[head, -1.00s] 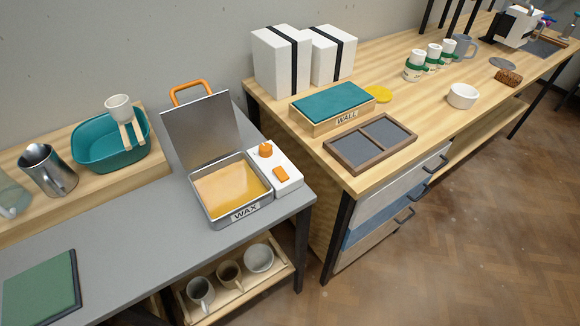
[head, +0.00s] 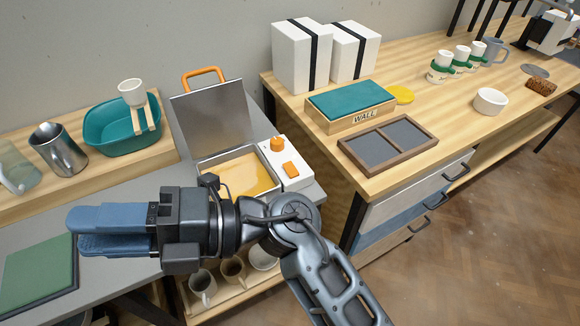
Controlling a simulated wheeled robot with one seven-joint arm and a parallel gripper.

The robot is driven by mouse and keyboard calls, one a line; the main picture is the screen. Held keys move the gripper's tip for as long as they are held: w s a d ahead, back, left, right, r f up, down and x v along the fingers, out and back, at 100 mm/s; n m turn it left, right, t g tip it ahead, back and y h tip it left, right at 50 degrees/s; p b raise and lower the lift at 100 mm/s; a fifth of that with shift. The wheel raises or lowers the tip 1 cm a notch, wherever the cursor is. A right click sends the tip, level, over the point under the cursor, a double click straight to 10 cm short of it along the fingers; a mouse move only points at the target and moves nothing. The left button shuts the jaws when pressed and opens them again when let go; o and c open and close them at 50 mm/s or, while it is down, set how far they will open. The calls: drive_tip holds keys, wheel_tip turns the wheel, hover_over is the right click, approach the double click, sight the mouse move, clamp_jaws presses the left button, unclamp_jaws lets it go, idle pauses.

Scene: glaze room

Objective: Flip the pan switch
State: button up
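The wax pan (head: 236,172) is a square metal pan of amber wax with its lid raised at the back. A white control box (head: 299,183) is on its right side. It carries a round orange knob (head: 277,144) and, nearer the front, an orange rectangular switch (head: 290,169). My gripper (head: 75,230) is in front of the pan to the left, above the grey table, its blue fingers pointing left and away from the switch. The fingers look close together, but the gap cannot be judged. My arm hides the pan's front and its label.
The green mat (head: 38,272) lies below left of my gripper. A metal pitcher (head: 60,150) and a teal basin (head: 122,133) stand on the left shelf. The wooden bench (head: 400,175) at right holds a divided tray (head: 385,165) and a WALL block (head: 350,105).

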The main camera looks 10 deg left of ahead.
drive_tip(key=w+f+n+h, duration=0.4)
drive_tip(key=w+f+h, duration=0.1)
drive_tip(key=f+h, duration=0.3)
drive_tip(key=t+h+b, duration=0.2)
drive_tip(key=t+h, duration=0.5)
drive_tip(key=h, duration=0.5)
hover_over(294, 173)
wheel_tip(294, 173, down, 3)
drive_tip(key=shift+f+m, duration=0.2)
drive_tip(key=shift+m, duration=0.1)
drive_tip(key=shift+f+p, duration=0.35)
drive_tip(key=shift+f, duration=3.35)
clamp_jaws()
